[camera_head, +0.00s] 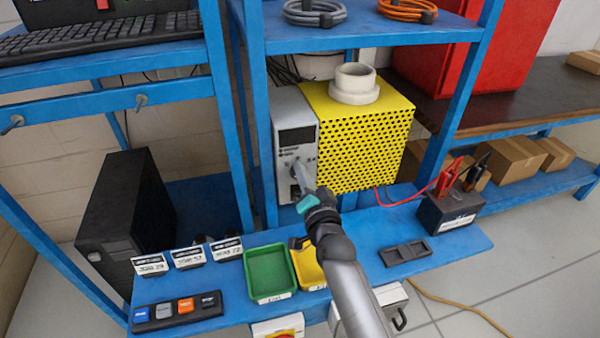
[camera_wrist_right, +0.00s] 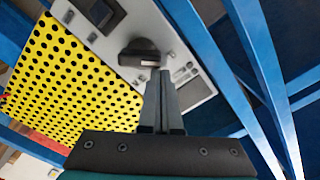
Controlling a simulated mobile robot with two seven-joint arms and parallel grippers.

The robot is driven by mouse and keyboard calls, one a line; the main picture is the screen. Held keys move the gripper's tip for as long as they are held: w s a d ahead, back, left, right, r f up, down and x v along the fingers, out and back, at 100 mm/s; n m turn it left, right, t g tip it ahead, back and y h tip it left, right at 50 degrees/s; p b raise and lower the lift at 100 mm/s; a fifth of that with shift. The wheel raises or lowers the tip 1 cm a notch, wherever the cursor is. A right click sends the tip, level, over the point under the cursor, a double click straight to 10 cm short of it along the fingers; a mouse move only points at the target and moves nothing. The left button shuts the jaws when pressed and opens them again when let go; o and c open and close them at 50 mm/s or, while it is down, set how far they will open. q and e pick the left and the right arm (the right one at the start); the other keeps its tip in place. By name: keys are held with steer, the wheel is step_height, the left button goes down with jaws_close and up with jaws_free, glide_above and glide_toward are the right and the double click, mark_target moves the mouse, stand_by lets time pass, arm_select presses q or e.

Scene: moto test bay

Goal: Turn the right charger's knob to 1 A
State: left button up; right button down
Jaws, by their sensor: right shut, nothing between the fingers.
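A grey unit (camera_head: 291,108) with a dark display stands on the blue bench against a yellow perforated box. It is the only such front in view; I cannot tell whether it is the right charger. Its front panel also shows in the right wrist view (camera_wrist_right: 106,44). A dark round knob (camera_wrist_right: 139,52) sits on that panel; its setting is not readable. My right gripper (camera_head: 303,174) is shut and empty, its fingers pointing at the panel by the knob. In the right wrist view the fingertips (camera_wrist_right: 164,75) are close to the knob; I cannot tell if they touch it.
The yellow box (camera_head: 360,145) carries a white round collar. A battery (camera_head: 447,208) with red and black clamps stands at the bench's right. A green tray (camera_head: 268,272) and a yellow tray (camera_head: 307,268) lie near the front. A black tower (camera_head: 122,210) stands left. Blue posts flank the unit.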

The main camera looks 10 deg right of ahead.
steer(key=s+p, duration=0.2)
steer(key=s, duration=0.4)
steer(key=shift+s+d+f+p, duration=0.35)
steer(key=shift+d+f+p, duration=0.05)
steer(key=shift+d, duration=0.05)
